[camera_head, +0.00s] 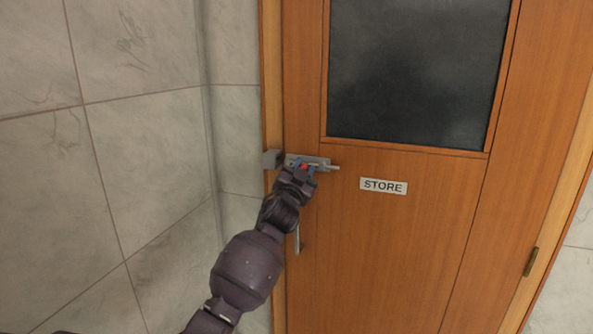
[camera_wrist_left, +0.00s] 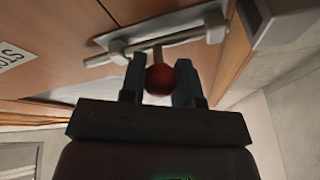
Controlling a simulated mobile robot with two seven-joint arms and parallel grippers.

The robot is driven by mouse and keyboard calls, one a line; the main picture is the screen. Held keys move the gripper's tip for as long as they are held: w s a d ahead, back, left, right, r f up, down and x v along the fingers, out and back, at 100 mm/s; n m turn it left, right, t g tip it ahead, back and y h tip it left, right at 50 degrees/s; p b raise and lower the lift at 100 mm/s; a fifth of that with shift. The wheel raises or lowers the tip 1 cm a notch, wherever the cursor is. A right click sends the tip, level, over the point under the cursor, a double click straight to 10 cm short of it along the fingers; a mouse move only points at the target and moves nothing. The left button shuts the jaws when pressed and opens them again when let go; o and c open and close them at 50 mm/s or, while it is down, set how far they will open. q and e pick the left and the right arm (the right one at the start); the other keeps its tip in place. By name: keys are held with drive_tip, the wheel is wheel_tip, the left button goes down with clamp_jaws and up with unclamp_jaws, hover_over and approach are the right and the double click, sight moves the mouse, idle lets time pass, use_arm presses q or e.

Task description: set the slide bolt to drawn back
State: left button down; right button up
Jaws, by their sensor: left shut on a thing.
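The slide bolt (camera_head: 322,161) is mounted on the left side of the wooden door, with a grey plate and a rod. The rod's end (camera_head: 335,168) sticks out past the plate's right end. My left gripper (camera_head: 304,169) is at the bolt, its fingers either side of the red knob (camera_wrist_left: 160,79) and shut on it. The grey keeper (camera_head: 271,158) sits on the door frame left of the plate. I see no rod clearly crossing the gap to the keeper, though the detail is small. My right gripper is not in view.
The door (camera_head: 400,240) appears closed, with a dark window panel (camera_head: 415,70) and a STORE sign (camera_head: 383,186). A door handle (camera_head: 297,238) hangs below the bolt, beside my arm. A tiled wall (camera_head: 150,140) stands close on the left.

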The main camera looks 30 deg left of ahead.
use_arm(q)
drive_tip(key=c, duration=0.9)
unclamp_jaws()
drive_tip(key=shift+w+d, duration=0.1)
drive_tip(key=shift+d, duration=0.15)
drive_tip(key=shift+o, duration=0.3)
drive_tip(key=shift+s+f, duration=0.1)
drive_tip(key=shift+s, duration=0.2)
drive_tip(key=b+v, duration=0.1)
drive_tip(key=v, duration=0.9)
drive_tip(key=shift+s, duration=0.15)
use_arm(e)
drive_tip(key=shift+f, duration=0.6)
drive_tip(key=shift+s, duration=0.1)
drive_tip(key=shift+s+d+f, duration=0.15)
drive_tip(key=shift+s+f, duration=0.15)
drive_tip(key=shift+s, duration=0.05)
